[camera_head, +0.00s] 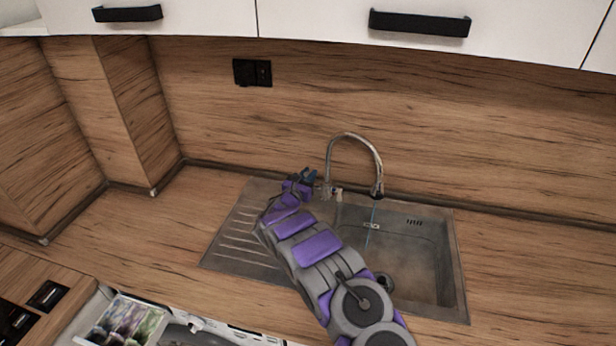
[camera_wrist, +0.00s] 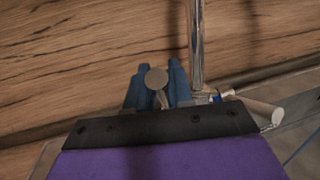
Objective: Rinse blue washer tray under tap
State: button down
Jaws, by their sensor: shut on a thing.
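The blue washer tray (camera_head: 310,175) is a small dark blue piece at the end of my gripper (camera_head: 303,181). In the wrist view the tray (camera_wrist: 131,92) shows as blue parts on both sides of a round grey knob, beyond the purple gripper body with its black edge. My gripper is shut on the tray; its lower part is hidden. It is held left of the tap (camera_head: 377,170), near the back of the sink's drainboard. The tap's curved spout ends over the basin. A thin blue line, seemingly water, runs down below it.
The sink basin (camera_head: 437,262) is right of my arm, with the ribbed drainboard (camera_head: 232,243) on its left. A wooden splashback (camera_head: 450,130) stands close behind. White cupboards (camera_head: 330,20) hang above. A box with a picture (camera_head: 125,322) is at the lower left.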

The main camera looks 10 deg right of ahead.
jog(key=s+t+b, duration=0.1)
jog(key=b, duration=0.1)
jog(key=a+f+t+h+b, duration=0.1)
jog(key=b, duration=0.1)
jog(key=shift+s+f+m+h+b, duration=0.1)
jog(key=shift+s+m+h+b, duration=0.2)
jog(key=shift+s+b, duration=0.1)
jog(key=c, duration=1.1)
grip_release()
jog(key=shift+a, duration=0.15)
jog(key=p+v, duration=0.1)
jog(key=v, duration=0.6)
jog(key=shift+s+a+f, duration=0.15)
jog(key=shift+a+f, duration=0.1)
jog(key=shift+a, duration=0.1)
jog(key=shift+d, duration=0.1)
